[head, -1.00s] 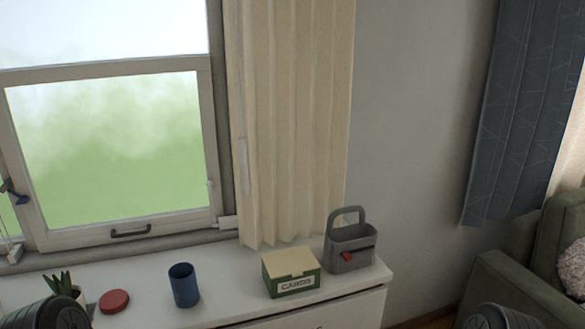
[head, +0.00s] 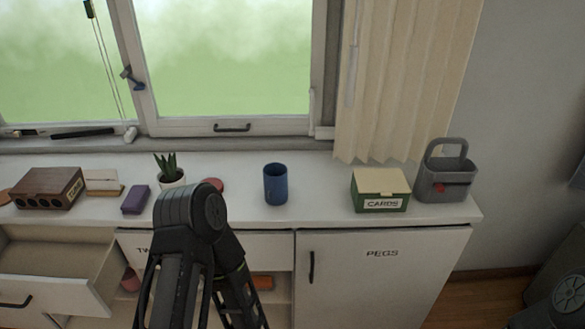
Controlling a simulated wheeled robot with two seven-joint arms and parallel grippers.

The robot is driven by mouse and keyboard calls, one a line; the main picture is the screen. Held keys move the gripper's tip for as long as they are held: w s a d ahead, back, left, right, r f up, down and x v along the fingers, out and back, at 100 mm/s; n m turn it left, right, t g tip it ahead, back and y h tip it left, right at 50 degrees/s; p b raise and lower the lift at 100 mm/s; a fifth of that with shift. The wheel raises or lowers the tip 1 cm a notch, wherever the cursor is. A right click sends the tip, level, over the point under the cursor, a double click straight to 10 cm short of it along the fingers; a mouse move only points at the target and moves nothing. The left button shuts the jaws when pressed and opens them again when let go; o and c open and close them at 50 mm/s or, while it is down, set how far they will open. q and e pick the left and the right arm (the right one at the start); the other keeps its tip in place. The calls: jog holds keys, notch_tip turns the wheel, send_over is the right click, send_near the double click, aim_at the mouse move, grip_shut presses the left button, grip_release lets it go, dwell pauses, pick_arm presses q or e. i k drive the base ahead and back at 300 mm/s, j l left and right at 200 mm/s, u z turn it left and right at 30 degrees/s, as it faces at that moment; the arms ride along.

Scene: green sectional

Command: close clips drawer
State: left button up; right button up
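A white drawer (head: 60,292) with a dark handle is pulled open at the lower left of the head view. Its inside looks bare where it shows, and I see no "CLIPS" label on it. Its front is cut off by the left edge of the picture. My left arm rises in front of the cabinet, right of this drawer, but its gripper is out of view. Part of my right arm shows at the lower right edge, and its gripper is out of view too.
The white cabinet top (head: 320,215) holds a brown box (head: 47,188), a purple block (head: 135,199), a potted plant (head: 170,170), a blue cup (head: 275,184), a green cards box (head: 380,190) and a grey caddy (head: 446,180). A door labelled PEGS (head: 380,285) is shut.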

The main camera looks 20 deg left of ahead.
aim_at(79, 272)
jog(key=u, duration=2.6)
jog(key=i+l, duration=0.3)
jog(key=i, duration=0.2)
jog(key=i+l, duration=0.3)
jog(key=i, duration=0.2)
